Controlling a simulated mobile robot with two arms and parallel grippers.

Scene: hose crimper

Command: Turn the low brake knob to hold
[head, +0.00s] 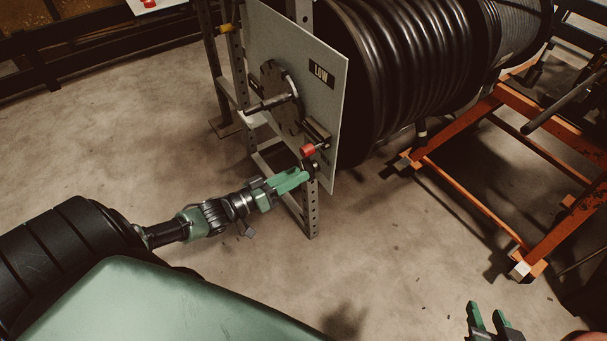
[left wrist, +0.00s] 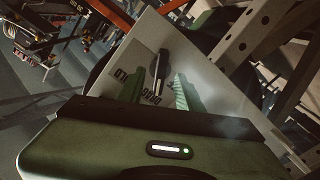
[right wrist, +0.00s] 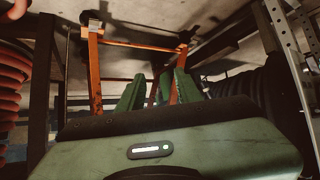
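The grey panel (head: 318,100) has a LOW label (head: 321,73), a dark disc with a handle (head: 274,100), and a small red-ended part (head: 308,150) near its lower edge. My left gripper (head: 304,174) is just below that red end, close to the panel's lower corner. In the left wrist view, the open fingers (left wrist: 160,90) point at the panel face (left wrist: 205,75). A dark elongated knob (left wrist: 159,66) shows between and beyond the fingertips, beside partly hidden lettering. I cannot tell whether they touch it. My right gripper (head: 492,318) is open and empty.
A perforated metal frame (head: 312,210) carries the panel. A large black hose reel (head: 410,60) stands behind it. An orange cart (head: 475,205) is at the right; it also shows in the right wrist view (right wrist: 95,75). The concrete floor is clear between.

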